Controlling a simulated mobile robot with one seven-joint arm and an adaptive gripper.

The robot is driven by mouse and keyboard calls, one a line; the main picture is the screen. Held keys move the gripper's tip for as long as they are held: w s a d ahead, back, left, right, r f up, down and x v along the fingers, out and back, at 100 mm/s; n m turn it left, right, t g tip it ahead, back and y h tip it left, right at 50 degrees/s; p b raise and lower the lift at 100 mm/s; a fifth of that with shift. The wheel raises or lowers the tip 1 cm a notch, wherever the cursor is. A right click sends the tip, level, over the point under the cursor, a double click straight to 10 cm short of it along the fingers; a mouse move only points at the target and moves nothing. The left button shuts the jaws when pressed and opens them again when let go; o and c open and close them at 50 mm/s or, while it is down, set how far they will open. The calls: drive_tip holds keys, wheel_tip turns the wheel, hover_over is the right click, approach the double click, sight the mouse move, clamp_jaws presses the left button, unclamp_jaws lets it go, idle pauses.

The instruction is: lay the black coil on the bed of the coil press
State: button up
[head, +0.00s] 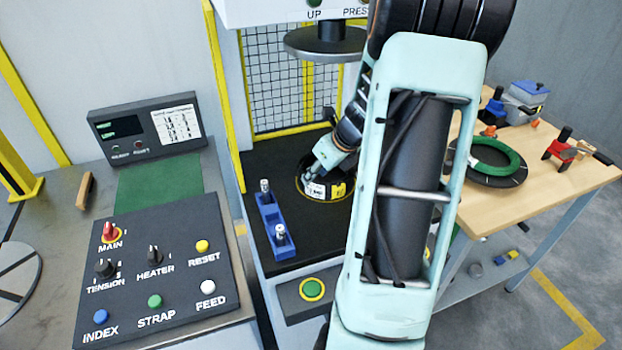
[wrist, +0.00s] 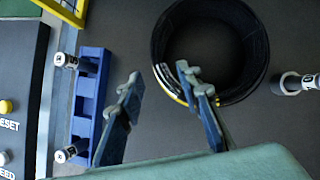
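The black coil (head: 327,191), with white and yellow labels, lies on the dark bed (head: 262,168) of the coil press, within a yellow ring marking. It also shows in the wrist view (wrist: 158,45) as a ring with an open middle. My gripper (head: 314,171) is at the coil's near-left side in the head view. In the wrist view my gripper (wrist: 165,85) is open. Its right finger overlaps the coil's labelled lower-left wall, and its left finger is outside the ring. Whether a finger touches the coil cannot be told. My arm hides part of the bed's right side.
The round press plate (head: 325,42) hangs above the bed. A blue block with two posts (head: 272,228) stands left of the coil. A single post (wrist: 297,83) stands to its right. A control panel (head: 160,270) is at left. A wooden table (head: 480,218) holds a green coil (head: 496,156).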

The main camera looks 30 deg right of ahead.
drive_tip(key=v, duration=0.6)
drive_tip(key=shift+p, duration=0.3)
